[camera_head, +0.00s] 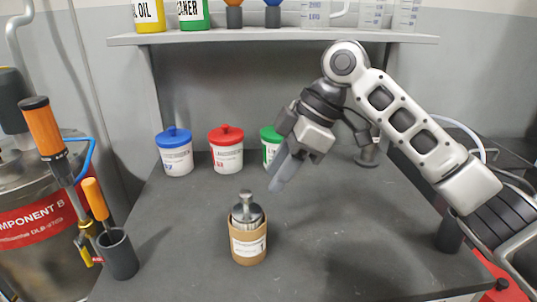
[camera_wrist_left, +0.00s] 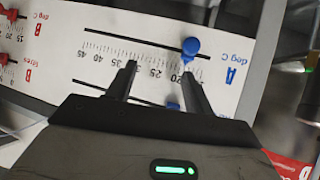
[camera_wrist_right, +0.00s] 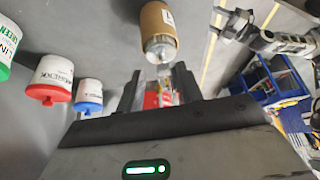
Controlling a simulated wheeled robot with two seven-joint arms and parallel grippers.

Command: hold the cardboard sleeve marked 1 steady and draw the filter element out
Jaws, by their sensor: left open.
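The cardboard sleeve (camera_head: 249,250) stands upright on the grey bench with a white label; its marking is too small to read. The metallic filter element (camera_head: 246,212) sticks out of its top, ending in a narrow knob. My right gripper (camera_head: 277,183) is above and a little right of the element, not touching it. In the right wrist view, the fingers (camera_wrist_right: 158,73) are apart and empty, with the sleeve (camera_wrist_right: 157,20) and element (camera_wrist_right: 160,48) beyond their tips. My left gripper (camera_wrist_left: 159,70) shows only in its wrist view, open and empty, facing a scale panel.
Jars with blue (camera_head: 174,152), red (camera_head: 227,150) and green (camera_head: 271,145) lids stand behind the sleeve. A dark cup (camera_head: 117,254) with an orange-handled tool is at left. A shelf (camera_head: 270,37) runs above.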

